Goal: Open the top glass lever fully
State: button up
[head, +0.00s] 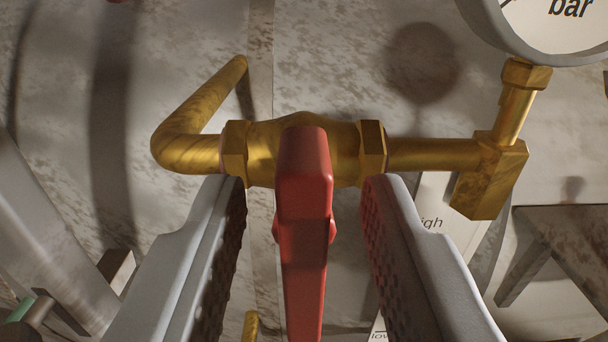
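A red lever (305,200) sits on a brass valve body (262,150) in the middle of the view. The lever points toward me and down the picture, across the line of the brass pipe. My gripper (305,190) is open, with one grey finger on each side of the lever. Gaps show between the lever and both ridged finger pads. The lever's lower end runs out of the bottom of the view.
A brass pipe (430,154) runs right from the valve to an elbow under a round gauge (545,25) marked "bar". A bent brass pipe (190,125) lies to the left. A labelled plate (432,222) is partly hidden behind the right finger. A metal ledge (565,240) stands at right.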

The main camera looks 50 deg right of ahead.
jog(key=shift+d, duration=0.1)
grip_shut()
jog(key=shift+w+n, duration=0.1)
jog(key=shift+n, duration=0.3)
jog(key=n, duration=0.4)
jog(key=w+a+n, duration=0.1)
jog(key=n, duration=0.3)
jog(key=f+n, duration=0.1)
jog(key=n, duration=0.3)
jog(key=shift+w+a+f, duration=0.1)
jog(key=shift+w+a, duration=0.05)
jog(key=shift+w, duration=0.1)
jog(key=n, duration=0.2)
jog(key=f+n, duration=0.1)
jog(key=n, duration=0.2)
jog(key=shift+w, duration=0.1)
jog(key=shift+f+n, duration=0.15)
jog(key=shift+n, duration=0.25)
